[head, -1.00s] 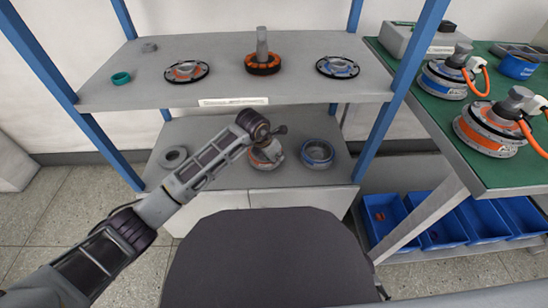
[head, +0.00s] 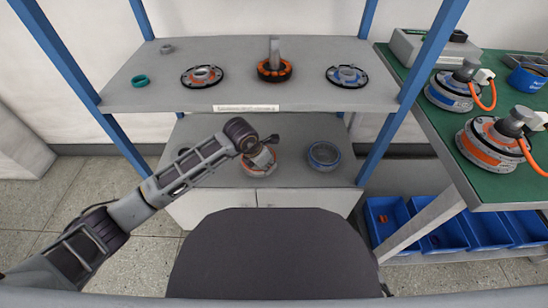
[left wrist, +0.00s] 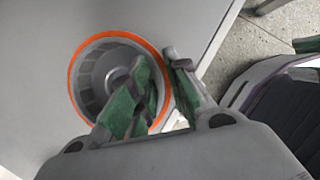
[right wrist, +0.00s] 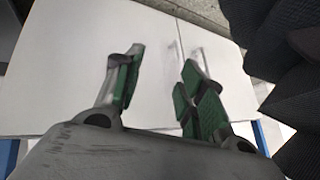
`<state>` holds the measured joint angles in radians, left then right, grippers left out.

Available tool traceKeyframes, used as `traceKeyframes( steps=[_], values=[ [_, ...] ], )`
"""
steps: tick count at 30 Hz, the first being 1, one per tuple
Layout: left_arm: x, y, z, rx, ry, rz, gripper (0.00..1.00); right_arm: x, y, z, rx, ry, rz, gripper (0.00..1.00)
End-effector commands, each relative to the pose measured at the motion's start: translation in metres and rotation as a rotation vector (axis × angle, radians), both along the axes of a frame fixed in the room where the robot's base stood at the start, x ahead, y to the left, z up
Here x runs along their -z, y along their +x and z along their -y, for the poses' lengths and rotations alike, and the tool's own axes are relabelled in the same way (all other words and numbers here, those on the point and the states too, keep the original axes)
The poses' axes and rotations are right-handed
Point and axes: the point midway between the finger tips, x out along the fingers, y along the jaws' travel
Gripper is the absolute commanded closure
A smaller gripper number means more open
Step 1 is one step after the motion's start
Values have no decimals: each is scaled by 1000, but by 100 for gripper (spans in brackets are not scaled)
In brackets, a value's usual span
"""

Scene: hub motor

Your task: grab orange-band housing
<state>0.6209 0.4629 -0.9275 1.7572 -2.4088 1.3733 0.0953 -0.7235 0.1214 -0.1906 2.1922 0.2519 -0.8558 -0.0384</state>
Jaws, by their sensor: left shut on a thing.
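The orange-band housing (head: 258,171) stands on the lower shelf, partly hidden by my left gripper (head: 264,152) in the head view. In the left wrist view the housing (left wrist: 92,58) is an open grey cup with an orange rim. My left gripper (left wrist: 160,75) is shut on its wall, one finger inside the cup and one outside the rim. My right gripper (right wrist: 158,75) shows only in the right wrist view. Its fingers are apart with nothing between them, over a pale panel.
A blue-band housing (head: 324,155) stands to the right on the lower shelf (head: 290,128). The upper shelf (head: 220,92) overhangs it and carries several motor parts. Blue posts (head: 425,85) frame the rack. A green-topped bench (head: 500,190) with motors stands at right, with blue bins (head: 385,225) below.

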Motion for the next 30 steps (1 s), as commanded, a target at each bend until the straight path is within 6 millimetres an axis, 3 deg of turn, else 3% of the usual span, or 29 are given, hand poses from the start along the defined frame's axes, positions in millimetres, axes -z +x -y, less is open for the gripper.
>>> traceKeyframes(
  steps=[11, 18, 30],
  values=[
    [-2, -30, -35, 0, 1, 1, 100, -16, -3, 2, 3, -19, -28, 60],
    [-2, -49, -55, 0, 1, 2, 100, -39, 2, 4, -15, -41, -37, 60],
    [-2, -67, -75, 0, -2, 3, 100, -51, 0, 11, -39, -81, -65, 60]
  ],
)
